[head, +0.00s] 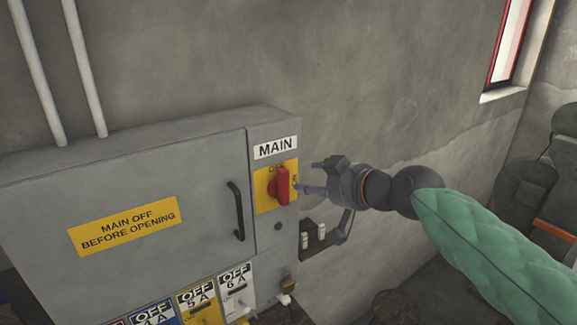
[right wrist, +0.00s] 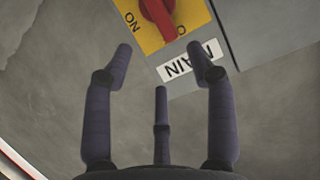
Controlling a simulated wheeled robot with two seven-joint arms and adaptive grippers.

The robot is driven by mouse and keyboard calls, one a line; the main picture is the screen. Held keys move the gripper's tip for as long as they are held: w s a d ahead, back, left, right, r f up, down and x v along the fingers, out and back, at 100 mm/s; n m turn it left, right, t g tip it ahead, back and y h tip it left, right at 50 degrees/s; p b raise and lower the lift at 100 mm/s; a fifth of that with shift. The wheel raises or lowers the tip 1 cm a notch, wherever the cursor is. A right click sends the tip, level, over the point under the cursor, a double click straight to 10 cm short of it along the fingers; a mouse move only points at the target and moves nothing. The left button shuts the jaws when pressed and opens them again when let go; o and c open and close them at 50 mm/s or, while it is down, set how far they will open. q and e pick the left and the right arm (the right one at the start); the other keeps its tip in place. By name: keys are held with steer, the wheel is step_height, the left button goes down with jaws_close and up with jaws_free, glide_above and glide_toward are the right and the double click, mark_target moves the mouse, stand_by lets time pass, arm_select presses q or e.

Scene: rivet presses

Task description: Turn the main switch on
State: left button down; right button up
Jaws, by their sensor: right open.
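The main switch (head: 283,186) is a red rotary handle on a yellow plate (head: 262,199), below the MAIN label (head: 275,147) on a grey electrical box. Its handle is roughly upright, pointing toward the MAIN label. In the right wrist view the red handle (right wrist: 160,14) is cut by the top edge; ON reads to its left, and a word starting with O is partly hidden by it. My right gripper (head: 316,178) is open and empty, just right of the switch and apart from it. Its three fingers (right wrist: 160,60) point toward the plate. My left gripper is out of view.
The box door has a black handle (head: 236,211) and a yellow warning sign (head: 124,224). Several smaller breakers marked OFF (head: 236,290) sit along its lower part. Small fittings (head: 313,236) stick out at the box's right side. The wall (head: 390,110) behind my gripper is bare.

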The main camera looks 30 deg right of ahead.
mark_target(289, 179)
steer(key=p+x, duration=0.1)
steer(key=x, duration=0.9)
steer(key=shift+w+p, duration=0.35)
steer(key=shift+p, duration=0.05)
steer(key=shift+a, duration=0.1)
jaws_close()
